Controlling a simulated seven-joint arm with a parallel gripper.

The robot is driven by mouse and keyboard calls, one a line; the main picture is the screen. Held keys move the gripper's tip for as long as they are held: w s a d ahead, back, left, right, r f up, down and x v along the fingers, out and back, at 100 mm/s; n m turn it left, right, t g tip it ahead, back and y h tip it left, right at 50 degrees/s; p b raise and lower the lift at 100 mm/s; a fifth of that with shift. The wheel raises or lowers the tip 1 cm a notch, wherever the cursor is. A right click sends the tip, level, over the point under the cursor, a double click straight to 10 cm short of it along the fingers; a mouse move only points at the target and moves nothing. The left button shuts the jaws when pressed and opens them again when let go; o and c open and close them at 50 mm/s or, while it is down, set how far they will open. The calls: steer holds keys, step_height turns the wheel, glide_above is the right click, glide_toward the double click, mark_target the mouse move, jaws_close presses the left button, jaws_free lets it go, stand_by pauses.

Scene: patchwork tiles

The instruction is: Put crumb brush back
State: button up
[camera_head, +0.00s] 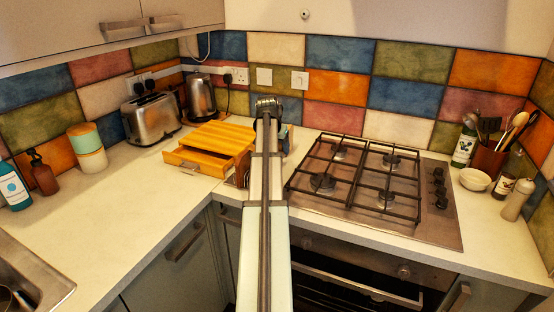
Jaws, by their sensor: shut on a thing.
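A wooden board box (215,140) with a drawer (193,160) stands on the counter left of my arm. The drawer sticks out at the front and its inside is partly visible. My arm reaches up from the bottom centre, and its wrist end is right of the box. My gripper (284,136) is mostly hidden behind the arm, with only a dark part showing at the right. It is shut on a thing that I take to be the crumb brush. A small brown piece (242,170) shows just left of the arm, by the box's corner; I cannot tell whether it belongs to the brush.
A gas hob (375,185) lies right of the arm. A toaster (151,118) and kettle (201,97) stand behind the box. Bottles and canisters (87,148) are at the left, with a sink at the lower left. A utensil pot (488,160) is at the right.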

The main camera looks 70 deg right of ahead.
steer(key=shift+f, duration=2.4)
steer(key=shift+f, duration=0.2)
steer(key=o, duration=0.9)
steer(key=shift+o, duration=0.2)
steer(key=v, duration=1.2)
steer(key=shift+r, duration=0.2)
steer(key=shift+a, duration=0.1)
